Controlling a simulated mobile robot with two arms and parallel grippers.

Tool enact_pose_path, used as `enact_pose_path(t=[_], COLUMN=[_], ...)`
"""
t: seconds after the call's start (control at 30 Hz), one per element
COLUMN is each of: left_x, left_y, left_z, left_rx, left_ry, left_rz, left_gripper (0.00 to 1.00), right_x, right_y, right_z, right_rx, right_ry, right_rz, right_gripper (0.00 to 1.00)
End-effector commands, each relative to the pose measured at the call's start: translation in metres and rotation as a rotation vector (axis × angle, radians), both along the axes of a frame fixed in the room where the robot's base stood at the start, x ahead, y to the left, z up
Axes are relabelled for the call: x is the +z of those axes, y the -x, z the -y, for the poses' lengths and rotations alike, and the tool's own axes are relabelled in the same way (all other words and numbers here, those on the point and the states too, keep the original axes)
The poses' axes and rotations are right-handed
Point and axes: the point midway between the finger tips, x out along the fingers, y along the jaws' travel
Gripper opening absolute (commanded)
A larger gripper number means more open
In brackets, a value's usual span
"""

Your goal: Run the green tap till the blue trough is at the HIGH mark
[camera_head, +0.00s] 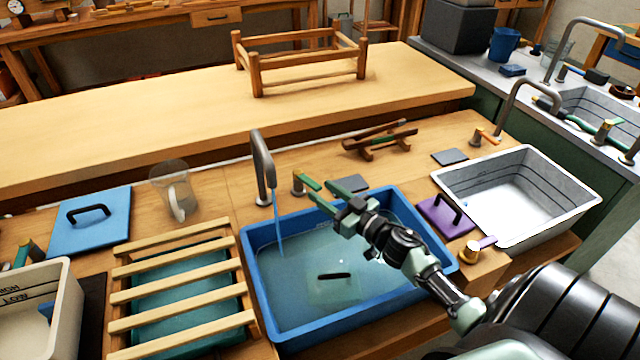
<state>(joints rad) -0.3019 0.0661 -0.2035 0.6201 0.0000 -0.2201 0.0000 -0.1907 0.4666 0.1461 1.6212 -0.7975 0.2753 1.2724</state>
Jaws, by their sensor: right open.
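The blue trough (262,308) stands in the middle of the wooden bench with water (300,300) in it. A thin stream falls into it from the grey spout (263,165). The green tap (306,184) is at its back edge, right of the spout. My right gripper (321,193) reaches over the trough from the lower right; its jaws are open close to the green tap handle. I cannot tell whether they touch it. No HIGH mark is readable on the blue trough. A pale plate with a dark handle (334,276) shows under the water. My left gripper is out of view.
A white trough (590,197) stands right, with an orange-handled tap (487,135) behind it. A purple lid (440,212) lies between the troughs. A slatted rack (180,285), blue lid (90,222) and glass jug (175,190) are left. A cream trough (62,315) is far left.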

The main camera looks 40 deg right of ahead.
Motion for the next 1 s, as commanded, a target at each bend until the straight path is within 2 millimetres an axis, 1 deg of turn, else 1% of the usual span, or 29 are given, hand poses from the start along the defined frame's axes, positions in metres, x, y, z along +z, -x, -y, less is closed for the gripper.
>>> enact_pose_path(t=[0.03,0.1,0.23,0.37,0.57,0.67,0.7,0.73,1.0], left_x=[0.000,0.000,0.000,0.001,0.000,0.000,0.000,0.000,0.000], left_y=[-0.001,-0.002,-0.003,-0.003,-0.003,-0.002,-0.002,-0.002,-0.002], left_z=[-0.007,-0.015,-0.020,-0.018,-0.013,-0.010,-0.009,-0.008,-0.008], left_rx=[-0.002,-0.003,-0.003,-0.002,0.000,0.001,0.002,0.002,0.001], left_ry=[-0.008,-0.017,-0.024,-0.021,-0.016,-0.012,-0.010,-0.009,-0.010], left_rz=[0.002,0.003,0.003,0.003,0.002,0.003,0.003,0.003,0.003], left_gripper=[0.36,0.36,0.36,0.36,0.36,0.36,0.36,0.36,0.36], right_x=[0.001,0.000,0.000,-0.001,-0.001,-0.001,-0.001,-0.001,0.000], right_y=[-0.009,-0.018,-0.030,-0.035,-0.035,-0.035,-0.035,-0.035,-0.034], right_z=[-0.001,-0.002,-0.004,-0.005,-0.005,-0.005,-0.005,-0.005,-0.005], right_rx=[-0.001,-0.001,-0.001,0.000,0.000,0.000,0.000,0.000,0.000], right_ry=[0.001,-0.001,0.000,-0.001,0.000,0.000,0.000,0.000,0.000], right_rz=[0.001,0.001,0.000,-0.001,-0.001,-0.001,-0.001,-0.001,-0.001], right_gripper=[0.42,0.42,0.42,0.42,0.42,0.17,0.06,0.00,0.00])
